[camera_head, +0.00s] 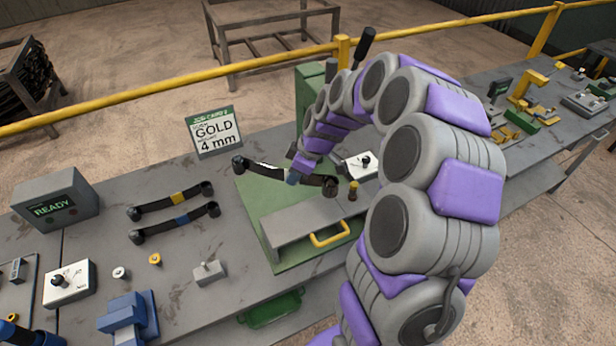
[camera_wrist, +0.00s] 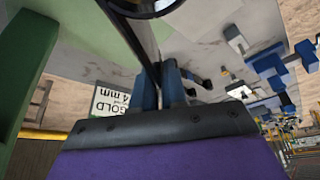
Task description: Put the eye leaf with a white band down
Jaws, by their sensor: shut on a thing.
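The eye leaf with a white band (camera_head: 263,167) is a dark strip with a rolled eye at each end. In the head view it hangs over the green machine. My gripper (camera_head: 294,177) is shut on it near its middle, and the arm reaches in from the right. In the wrist view the leaf (camera_wrist: 136,30) runs away from the camera, between the blue fingers (camera_wrist: 162,88), with one large eye close at the top. Two other leaves, one with a yellow band (camera_head: 178,198) and one with a blue band (camera_head: 182,220), lie on the bench to the left.
A job card (camera_head: 215,132) reading "GOLD 4 mm" stands behind the leaves. A grey READY box (camera_head: 55,203) is at the left. The green machine (camera_head: 257,220) has a yellow handle (camera_head: 330,235). Small parts and a blue fixture (camera_head: 126,317) occupy the front. A yellow rail (camera_head: 180,80) runs behind.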

